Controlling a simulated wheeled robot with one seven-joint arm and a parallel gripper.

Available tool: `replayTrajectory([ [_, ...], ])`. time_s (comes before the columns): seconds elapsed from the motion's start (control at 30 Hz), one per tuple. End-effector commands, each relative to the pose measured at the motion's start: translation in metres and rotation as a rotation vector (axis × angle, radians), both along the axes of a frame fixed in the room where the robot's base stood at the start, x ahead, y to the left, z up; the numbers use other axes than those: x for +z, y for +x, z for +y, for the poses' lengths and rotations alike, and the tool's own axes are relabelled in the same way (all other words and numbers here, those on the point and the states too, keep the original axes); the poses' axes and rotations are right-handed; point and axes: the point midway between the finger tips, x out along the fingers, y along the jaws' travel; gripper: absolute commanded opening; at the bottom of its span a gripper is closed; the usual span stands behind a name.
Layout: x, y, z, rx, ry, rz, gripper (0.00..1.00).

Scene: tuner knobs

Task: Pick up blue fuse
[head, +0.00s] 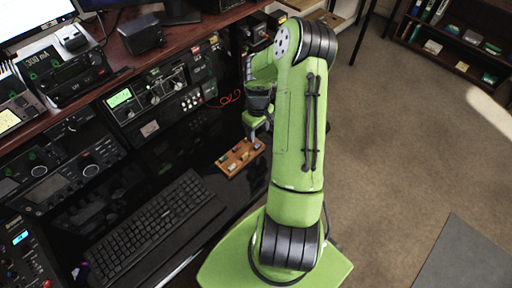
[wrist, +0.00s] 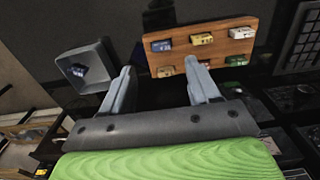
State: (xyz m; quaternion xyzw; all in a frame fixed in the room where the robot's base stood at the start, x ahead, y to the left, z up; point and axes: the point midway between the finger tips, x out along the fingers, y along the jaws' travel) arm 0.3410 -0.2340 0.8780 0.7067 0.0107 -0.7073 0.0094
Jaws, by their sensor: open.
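A blue fuse (wrist: 162,45) sits in the far left of the wooden board (wrist: 220,50) in the wrist view. Another dark blue piece (wrist: 78,70) lies in a small grey tray (wrist: 101,55) to the left; I cannot tell clearly what it is. My gripper (wrist: 160,68) is open and empty. Its left finger is between the tray and the board, and its right finger overlaps the board's near edge in the picture. In the head view my gripper (head: 258,132) hangs over the dark desk above the board (head: 233,170). The blue fuse is too small to tell there.
A black keyboard (head: 155,222) lies left of the board. Radio units (head: 145,103) stand behind it. A red wire (head: 231,97) lies near them.

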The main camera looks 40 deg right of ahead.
Motion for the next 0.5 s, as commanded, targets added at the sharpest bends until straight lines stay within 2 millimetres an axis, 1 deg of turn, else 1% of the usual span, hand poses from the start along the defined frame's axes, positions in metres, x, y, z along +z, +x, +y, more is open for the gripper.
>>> replayTrajectory([
  [0.03, -0.011, 0.0, 0.0, -0.001, 0.002, 0.001, 0.61],
  [0.17, -0.024, 0.0, 0.0, -0.001, 0.0, 0.001, 0.61],
  [0.4, -0.067, -0.001, 0.003, -0.001, 0.002, 0.001, 0.61],
  [0.5, -0.073, -0.001, 0.002, -0.001, -0.002, -0.001, 0.61],
])
